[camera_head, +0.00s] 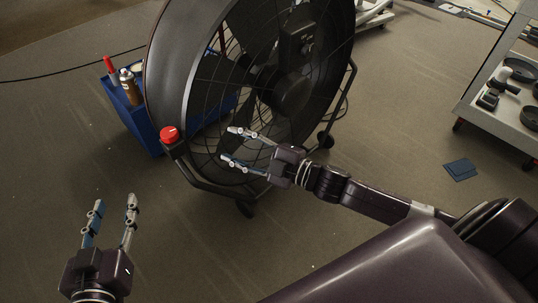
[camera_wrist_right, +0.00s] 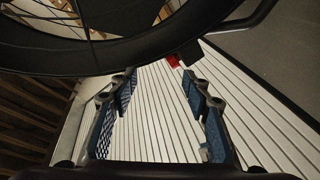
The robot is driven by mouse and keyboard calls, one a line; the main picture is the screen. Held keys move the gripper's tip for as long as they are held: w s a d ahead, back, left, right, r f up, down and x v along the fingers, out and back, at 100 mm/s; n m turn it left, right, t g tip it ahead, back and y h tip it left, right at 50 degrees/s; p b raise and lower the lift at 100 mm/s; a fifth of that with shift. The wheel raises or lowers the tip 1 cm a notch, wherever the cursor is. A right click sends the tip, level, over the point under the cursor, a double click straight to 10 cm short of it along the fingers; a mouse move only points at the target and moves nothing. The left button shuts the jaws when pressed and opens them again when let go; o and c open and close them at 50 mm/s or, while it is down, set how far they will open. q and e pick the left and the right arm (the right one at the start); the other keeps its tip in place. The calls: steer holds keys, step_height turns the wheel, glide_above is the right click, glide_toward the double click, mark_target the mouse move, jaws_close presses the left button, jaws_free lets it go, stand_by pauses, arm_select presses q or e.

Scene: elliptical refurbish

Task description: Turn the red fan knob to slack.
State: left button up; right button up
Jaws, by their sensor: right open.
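The red fan knob (camera_head: 168,133) sits on a dark mount at the lower left of the big black fan (camera_head: 180,65). It also shows small and partly hidden behind the fan's rim in the right wrist view (camera_wrist_right: 173,61), above and between the fingers. My right gripper (camera_head: 230,145) is open and empty, in front of the fan's grille, to the right of the knob and apart from it. Its two fingers show spread in the right wrist view (camera_wrist_right: 160,82). My left gripper (camera_head: 114,203) is open and empty over the floor, below and left of the knob.
A blue toolbox (camera_head: 140,122) with a spray can (camera_head: 130,88) and a red-capped bottle (camera_head: 110,68) stands left of the fan. A grey cart (camera_head: 490,122) is at right. A dark blue flat piece (camera_head: 461,170) lies on the floor. The floor before the fan is clear.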

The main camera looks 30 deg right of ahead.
steer(key=d+f+m+g+h+p, duration=0.1)
steer(key=d+f+m+h+p, duration=0.4)
steer(key=d+f, duration=0.4)
step_height(320, 180, down, 3)
steer(key=shift+d+m+h+p, duration=0.25)
steer(key=shift+m+h+p, duration=0.15)
steer(key=shift+p, duration=0.4)
